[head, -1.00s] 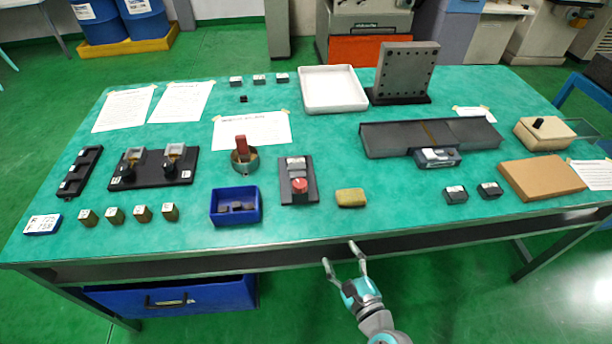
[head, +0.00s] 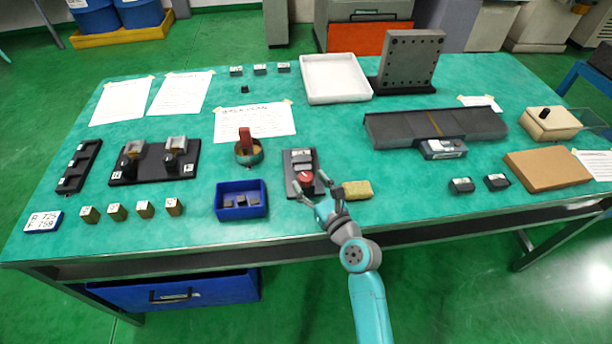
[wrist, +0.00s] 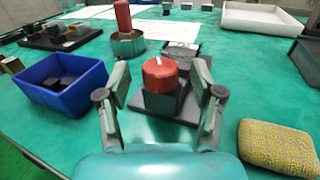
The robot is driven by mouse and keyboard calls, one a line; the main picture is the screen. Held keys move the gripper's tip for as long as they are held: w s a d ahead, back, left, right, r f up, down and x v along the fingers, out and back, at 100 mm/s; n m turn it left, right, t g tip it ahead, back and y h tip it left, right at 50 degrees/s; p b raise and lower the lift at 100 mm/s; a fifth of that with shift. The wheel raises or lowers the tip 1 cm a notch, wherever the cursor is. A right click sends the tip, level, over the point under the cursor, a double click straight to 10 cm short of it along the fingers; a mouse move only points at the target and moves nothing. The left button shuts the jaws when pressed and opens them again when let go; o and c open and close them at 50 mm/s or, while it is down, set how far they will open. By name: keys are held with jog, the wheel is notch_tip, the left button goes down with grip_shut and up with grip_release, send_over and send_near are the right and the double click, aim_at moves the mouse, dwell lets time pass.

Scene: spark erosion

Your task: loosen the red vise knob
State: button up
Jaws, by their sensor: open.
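The red vise knob (head: 305,178) is at the near end of the small dark vise (head: 290,160) on the green table. In the wrist view the knob (wrist: 160,75) is a short red cylinder on a dark block, seen between my fingers. My gripper (head: 308,191) is open, with one finger on each side of the knob's near end. In the wrist view my gripper (wrist: 162,100) shows a gap between each finger and the knob. Whether the fingertips reach fully past the knob cannot be told.
A blue bin (head: 241,211) with small dark blocks stands left of the vise. A yellow sponge (head: 357,189) lies close to the right of my gripper. A round holder (head: 249,155) with a red-topped piece stands behind the bin. The table front edge is below my arm.

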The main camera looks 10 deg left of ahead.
jog(key=shift+x, duration=1.3)
jog(key=c, duration=1.2)
jog(key=shift+o, duration=0.2)
